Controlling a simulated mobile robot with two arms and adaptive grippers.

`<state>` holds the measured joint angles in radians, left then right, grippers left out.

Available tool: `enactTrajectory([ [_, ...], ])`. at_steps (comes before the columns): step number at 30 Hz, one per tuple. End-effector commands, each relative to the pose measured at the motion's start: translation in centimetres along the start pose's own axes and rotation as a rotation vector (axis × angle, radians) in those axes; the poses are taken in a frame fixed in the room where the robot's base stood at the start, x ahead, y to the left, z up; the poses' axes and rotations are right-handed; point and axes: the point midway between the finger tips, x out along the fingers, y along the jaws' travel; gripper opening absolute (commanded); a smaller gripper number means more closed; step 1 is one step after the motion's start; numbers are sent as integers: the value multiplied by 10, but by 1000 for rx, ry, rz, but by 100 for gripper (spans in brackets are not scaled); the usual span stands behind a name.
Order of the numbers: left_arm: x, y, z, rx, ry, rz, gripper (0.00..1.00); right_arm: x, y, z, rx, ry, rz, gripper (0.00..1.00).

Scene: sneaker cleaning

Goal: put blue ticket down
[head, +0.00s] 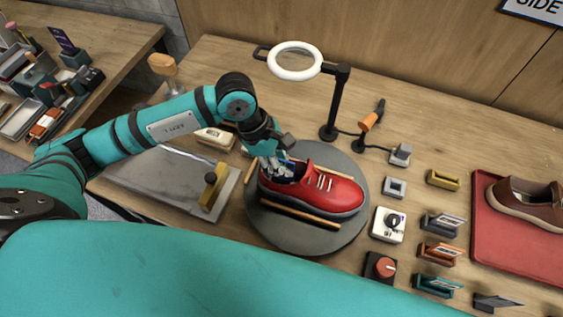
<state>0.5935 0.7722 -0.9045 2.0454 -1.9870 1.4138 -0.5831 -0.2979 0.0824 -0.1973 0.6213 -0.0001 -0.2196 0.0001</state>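My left gripper (275,168) reaches down at the heel end of a red sneaker (322,188), over its opening. The fingers are small and partly overlap the shoe's collar, so I cannot tell whether they are open or shut, or whether they hold anything. The sneaker rests on a round grey turntable (262,219), toe to the right. I cannot make out a blue ticket for certain. Slanted cards stand in a grey holder (432,225), an orange holder (427,256) and a teal holder (428,290) at the right. My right gripper is not in view.
A ring lamp (336,105) stands behind the turntable. A grey board (150,185) lies to the left. A white dial box (388,226) and a dark box with a red knob (380,267) are right of the turntable. A red tray (487,232) holds a brown shoe (527,203).

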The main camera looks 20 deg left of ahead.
Motion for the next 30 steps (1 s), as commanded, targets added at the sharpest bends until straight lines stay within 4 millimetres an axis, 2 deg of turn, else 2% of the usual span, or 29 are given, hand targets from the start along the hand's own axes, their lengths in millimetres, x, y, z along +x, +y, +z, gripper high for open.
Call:
enactTrajectory([
  [1, 3, 0, -1, 0, 0, 0, 0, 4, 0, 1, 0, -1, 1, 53],
  [3, 1, 0, -1, 0, 1, 0, 14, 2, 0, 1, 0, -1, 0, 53],
  [4, 1, 0, -1, 0, 1, 0, 15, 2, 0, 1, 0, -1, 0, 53],
  [14, -4, 0, 1, 0, 1, 0, 15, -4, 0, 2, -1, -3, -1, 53],
  [15, -5, 1, -1, 0, 1, 3, 15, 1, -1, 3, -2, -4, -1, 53],
  [20, -32, 2, -2, 2, 2, 7, 15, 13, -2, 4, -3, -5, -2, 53],
  [30, -102, 1, -1, 1, 1, 5, 15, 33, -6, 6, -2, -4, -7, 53],
])
